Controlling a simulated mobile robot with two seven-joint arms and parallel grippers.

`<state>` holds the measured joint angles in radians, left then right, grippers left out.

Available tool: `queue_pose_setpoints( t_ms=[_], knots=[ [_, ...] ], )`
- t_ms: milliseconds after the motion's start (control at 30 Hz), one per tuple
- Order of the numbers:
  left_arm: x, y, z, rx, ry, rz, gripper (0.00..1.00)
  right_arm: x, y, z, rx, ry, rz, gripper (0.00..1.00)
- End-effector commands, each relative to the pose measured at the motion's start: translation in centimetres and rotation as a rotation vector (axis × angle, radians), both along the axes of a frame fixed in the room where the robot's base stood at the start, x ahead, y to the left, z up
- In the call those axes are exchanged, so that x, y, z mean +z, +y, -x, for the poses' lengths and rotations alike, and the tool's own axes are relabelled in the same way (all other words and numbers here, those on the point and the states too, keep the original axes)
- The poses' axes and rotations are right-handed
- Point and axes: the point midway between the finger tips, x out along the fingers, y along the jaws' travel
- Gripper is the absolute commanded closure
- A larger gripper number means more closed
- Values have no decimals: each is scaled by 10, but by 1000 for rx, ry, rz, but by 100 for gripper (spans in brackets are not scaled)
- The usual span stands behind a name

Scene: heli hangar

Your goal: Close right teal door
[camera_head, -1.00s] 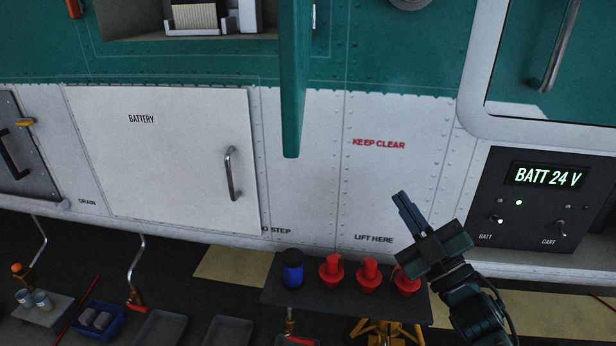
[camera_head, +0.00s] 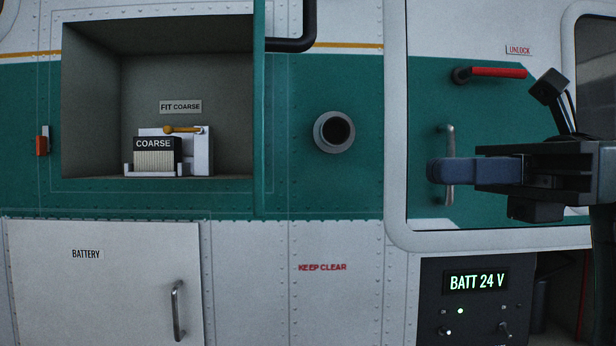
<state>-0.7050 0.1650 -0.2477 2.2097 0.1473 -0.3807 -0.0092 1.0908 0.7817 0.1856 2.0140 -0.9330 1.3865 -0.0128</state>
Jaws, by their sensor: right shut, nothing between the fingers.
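At the right, a teal door panel (camera_head: 480,110) in a rounded white frame carries a vertical metal handle (camera_head: 447,140) and a red lever (camera_head: 498,72). My right gripper (camera_head: 436,171) comes in from the right, shut and empty, its fingertips overlapping the handle in the picture. I cannot tell whether they touch it. The gripper and arm hide part of the panel. Further left, another teal door (camera_head: 259,120) stands swung out, nearly edge-on, at the right side of an open compartment (camera_head: 90,100). My left gripper is out of view.
The compartment holds a filter block marked COARSE (camera_head: 156,158) beside a yellow lever (camera_head: 182,129). A round port (camera_head: 334,132) sits between the doors. Below are a white BATTERY door (camera_head: 105,290) with a handle and a BATT 24 V panel (camera_head: 475,282). A dark opening shows at lower right.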

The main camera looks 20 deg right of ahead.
Motion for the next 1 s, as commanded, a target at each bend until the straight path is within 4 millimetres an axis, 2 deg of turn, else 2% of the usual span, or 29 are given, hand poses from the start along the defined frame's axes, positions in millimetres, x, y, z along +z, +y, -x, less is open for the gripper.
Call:
queue_pose_setpoints(
  t_ms=[300, 500, 700, 1000],
  knots=[
    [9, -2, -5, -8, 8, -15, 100, 3, 67, -7, 9, -2, -3, 100],
    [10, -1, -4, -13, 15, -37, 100, 3, 103, -13, 8, 2, -3, 100],
    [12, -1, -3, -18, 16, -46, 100, 1, 122, -16, 7, 1, -5, 100],
    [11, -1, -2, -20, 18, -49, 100, 0, 126, -17, 5, 1, -4, 100]
  ],
)
